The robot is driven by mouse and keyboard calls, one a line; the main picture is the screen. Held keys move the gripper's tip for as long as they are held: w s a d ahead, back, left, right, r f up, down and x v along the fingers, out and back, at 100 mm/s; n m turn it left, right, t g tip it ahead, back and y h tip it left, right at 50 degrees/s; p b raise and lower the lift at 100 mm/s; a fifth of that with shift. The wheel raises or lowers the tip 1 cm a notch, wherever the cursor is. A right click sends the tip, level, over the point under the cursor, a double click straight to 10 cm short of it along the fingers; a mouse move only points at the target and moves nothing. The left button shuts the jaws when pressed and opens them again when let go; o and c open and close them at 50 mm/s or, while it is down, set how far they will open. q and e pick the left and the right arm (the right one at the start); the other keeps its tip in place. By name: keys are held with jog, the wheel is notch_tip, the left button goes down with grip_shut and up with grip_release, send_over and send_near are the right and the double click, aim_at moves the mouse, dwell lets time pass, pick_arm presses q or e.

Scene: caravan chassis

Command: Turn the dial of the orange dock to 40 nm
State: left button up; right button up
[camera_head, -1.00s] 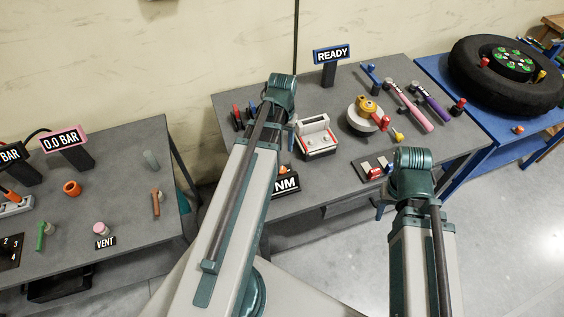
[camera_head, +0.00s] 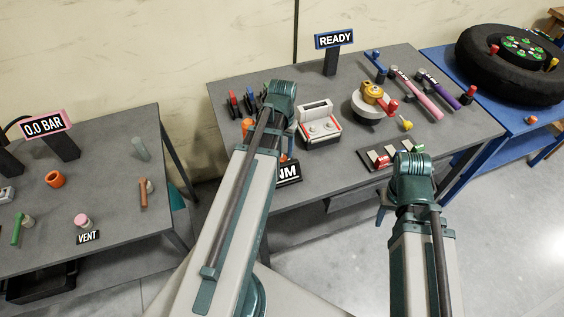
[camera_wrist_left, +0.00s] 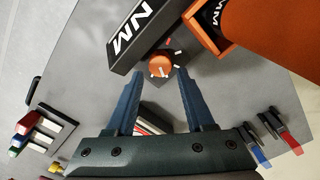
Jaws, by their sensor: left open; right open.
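In the left wrist view the orange dial (camera_wrist_left: 161,65) is a round knob with a white mark, on a dark base with small white and red marks around it. A black plate with white "NM" (camera_wrist_left: 131,38) stands beside it; it also shows in the head view (camera_head: 288,173). A large orange body (camera_wrist_left: 268,38), perhaps the dock, fills the upper right. My left gripper (camera_wrist_left: 163,78) is open, its fingertips on either side of the dial's near edge; I cannot tell if they touch it. My right gripper (camera_head: 384,212) is open, at the bench's front edge.
A grey-and-red unit (camera_head: 320,126) stands right of my left wrist. A block with coloured switches (camera_head: 380,158) lies near my right wrist. A yellow-and-red tool (camera_head: 371,96), pink (camera_head: 421,96) and purple (camera_head: 440,90) wrenches, and a "READY" sign (camera_head: 334,40) are further back.

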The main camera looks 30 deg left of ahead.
aim_at(282, 158)
pick_arm(q)
notch_tip(282, 158, down, 4)
jog(key=b, duration=0.2)
jog(key=shift+r+b, duration=0.15)
jog(key=shift+b, duration=0.15)
pick_arm(e)
notch_tip(282, 158, down, 4)
jog(key=shift+r, duration=0.2)
pick_arm(q)
grip_shut()
